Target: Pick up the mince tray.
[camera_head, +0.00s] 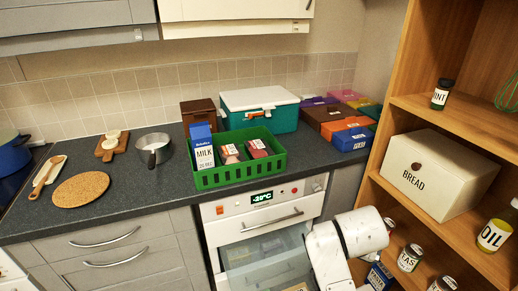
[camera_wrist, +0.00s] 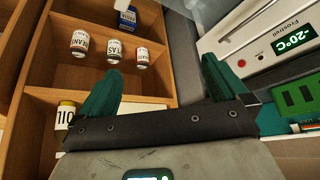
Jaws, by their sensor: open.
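Two small packs with pale labels, a left pack (camera_head: 229,153) and a right, reddish-brown pack (camera_head: 257,148), lie in the green crate (camera_head: 238,177) on the counter. Either could be the mince tray; their labels are too small to read. My gripper (camera_wrist: 160,85) is open and empty in the wrist view, its two teal fingers spread apart. It points toward the wooden shelf and the freezer front, away from the packs. In the head view my white arm shows at the lower right, and the gripper itself is out of frame.
A milk carton (camera_head: 201,148) stands in the crate's left end. A cooler (camera_head: 259,109) and coloured boxes (camera_head: 338,119) stand behind and right. The freezer (camera_head: 262,210) below has its front pulled open. The shelf holds a bread bin (camera_head: 437,173) and cans (camera_wrist: 114,51).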

